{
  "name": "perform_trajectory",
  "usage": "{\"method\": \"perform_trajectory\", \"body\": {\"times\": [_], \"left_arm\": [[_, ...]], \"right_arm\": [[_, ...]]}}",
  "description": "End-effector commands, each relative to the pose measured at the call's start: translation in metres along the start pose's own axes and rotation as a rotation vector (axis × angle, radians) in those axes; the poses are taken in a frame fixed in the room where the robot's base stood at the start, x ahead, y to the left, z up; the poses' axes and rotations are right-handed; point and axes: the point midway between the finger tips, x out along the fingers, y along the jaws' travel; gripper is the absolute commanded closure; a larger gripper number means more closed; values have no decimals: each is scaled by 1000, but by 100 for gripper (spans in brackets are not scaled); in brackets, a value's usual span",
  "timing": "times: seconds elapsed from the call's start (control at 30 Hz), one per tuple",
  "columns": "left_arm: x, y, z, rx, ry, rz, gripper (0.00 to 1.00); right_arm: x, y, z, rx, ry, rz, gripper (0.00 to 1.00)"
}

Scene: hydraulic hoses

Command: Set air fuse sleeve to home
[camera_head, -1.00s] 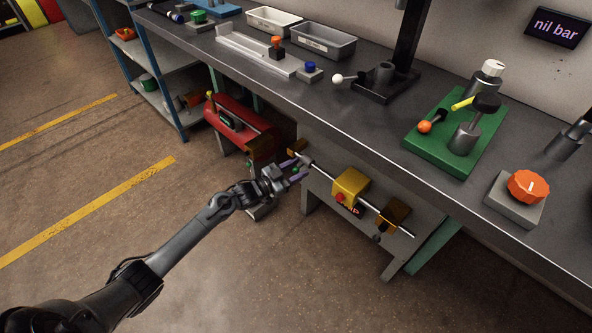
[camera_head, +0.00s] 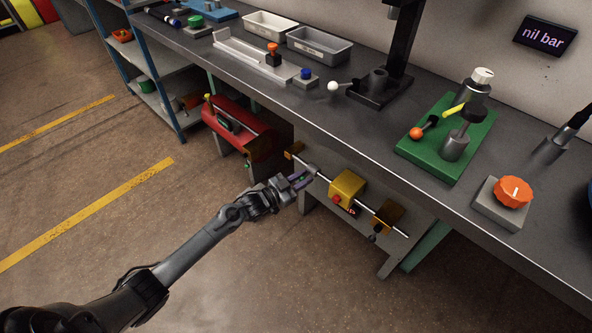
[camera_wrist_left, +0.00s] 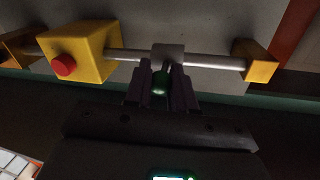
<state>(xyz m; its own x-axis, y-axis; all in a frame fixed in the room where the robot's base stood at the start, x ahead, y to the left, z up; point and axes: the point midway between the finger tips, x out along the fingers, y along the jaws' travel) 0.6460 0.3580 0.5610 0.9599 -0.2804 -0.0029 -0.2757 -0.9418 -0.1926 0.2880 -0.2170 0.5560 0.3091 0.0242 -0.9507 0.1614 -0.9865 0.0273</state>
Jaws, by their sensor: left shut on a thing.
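A grey collar (camera_head: 312,170), which looks like the sleeve, sits on a metal rod under the bench. A green knob (camera_wrist_left: 160,83) hangs just below the collar. My left gripper (camera_head: 301,180) is at the collar; in the wrist view its fingers (camera_wrist_left: 161,92) are shut on the green knob, one on each side. The knob's link to the collar is partly hidden. My right gripper is not in view.
The yellow box (camera_head: 348,187) and far bracket (camera_head: 388,215) stand along the same rod. A red tank-like unit (camera_head: 238,130) is left of the rod. The bench edge (camera_head: 340,150) overhangs above. The floor (camera_head: 170,215) on the left is clear.

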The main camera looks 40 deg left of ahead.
Motion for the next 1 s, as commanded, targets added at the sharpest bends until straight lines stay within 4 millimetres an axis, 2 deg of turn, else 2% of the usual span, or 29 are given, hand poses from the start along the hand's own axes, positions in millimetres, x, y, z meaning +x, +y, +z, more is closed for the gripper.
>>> {"method": "perform_trajectory", "body": {"times": [0.23, 0.27, 0.4, 0.77, 1.0], "left_arm": [[2, 6, -2, -2, 7, 12, 100], [2, 5, -2, -2, 8, 12, 71], [1, 5, -2, -2, 7, 10, 52], [-3, 3, -2, -1, 5, 8, 52], [-33, 4, -4, -2, 2, 10, 52]], "right_arm": [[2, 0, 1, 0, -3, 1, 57], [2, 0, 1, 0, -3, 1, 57], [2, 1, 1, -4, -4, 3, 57], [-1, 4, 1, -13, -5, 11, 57], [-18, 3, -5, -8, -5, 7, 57]]}}
